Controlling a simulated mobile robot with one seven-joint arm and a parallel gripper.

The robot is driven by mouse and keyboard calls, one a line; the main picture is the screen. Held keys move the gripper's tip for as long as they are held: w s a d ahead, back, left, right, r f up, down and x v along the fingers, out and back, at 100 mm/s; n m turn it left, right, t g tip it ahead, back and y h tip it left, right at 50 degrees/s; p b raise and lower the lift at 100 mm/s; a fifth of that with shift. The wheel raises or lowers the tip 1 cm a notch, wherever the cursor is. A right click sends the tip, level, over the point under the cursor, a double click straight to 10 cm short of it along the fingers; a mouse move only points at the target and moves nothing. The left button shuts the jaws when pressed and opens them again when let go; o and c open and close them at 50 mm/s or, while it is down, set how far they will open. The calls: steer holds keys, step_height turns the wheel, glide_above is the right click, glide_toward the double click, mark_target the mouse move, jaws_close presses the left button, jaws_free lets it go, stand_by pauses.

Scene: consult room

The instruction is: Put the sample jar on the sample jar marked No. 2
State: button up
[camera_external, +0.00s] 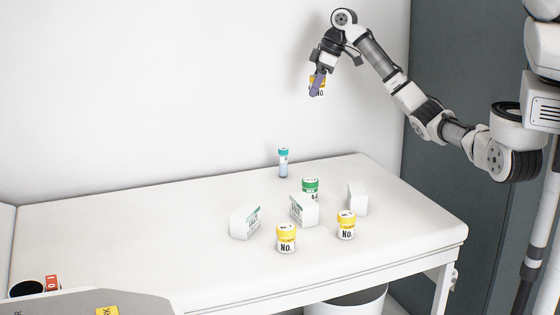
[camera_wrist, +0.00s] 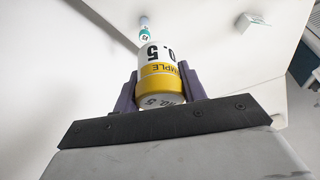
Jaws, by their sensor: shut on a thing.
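My gripper (camera_external: 317,82) is raised high above the table, near the wall, and is shut on a sample jar (camera_external: 319,92). In the wrist view this jar (camera_wrist: 161,72) has a yellow band and reads "SAMPLE" and "NO. 5"; it sits between the two purple fingers. Two yellow-lidded jars stand on the table: one at the front (camera_external: 286,239) and one to its right (camera_external: 346,226). Both labels begin "NO."; their numbers are too small to read, so I cannot tell which is No. 2.
A green-lidded jar (camera_external: 310,187) stands behind several white boxes, including a left box (camera_external: 243,222), a middle box (camera_external: 303,211) and a right box (camera_external: 357,199). A teal-capped tube (camera_external: 283,164) stands at the back. The left of the white table (camera_external: 130,225) is mostly clear.

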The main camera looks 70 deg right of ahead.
steer(key=s+a+r+n+y+p, duration=0.15)
steer(key=a+n, duration=0.25)
steer(key=a, duration=0.5)
steer(key=n+g+y+p, duration=0.2)
steer(key=n+g, duration=0.2)
steer(key=n, duration=0.6)
glide_above(346, 215)
steer(key=f, duration=0.2)
steer(key=shift+h, duration=0.25)
step_height(346, 215, down, 15)
steer(key=shift+s+a+f, duration=0.1)
steer(key=shift+f, duration=2.2)
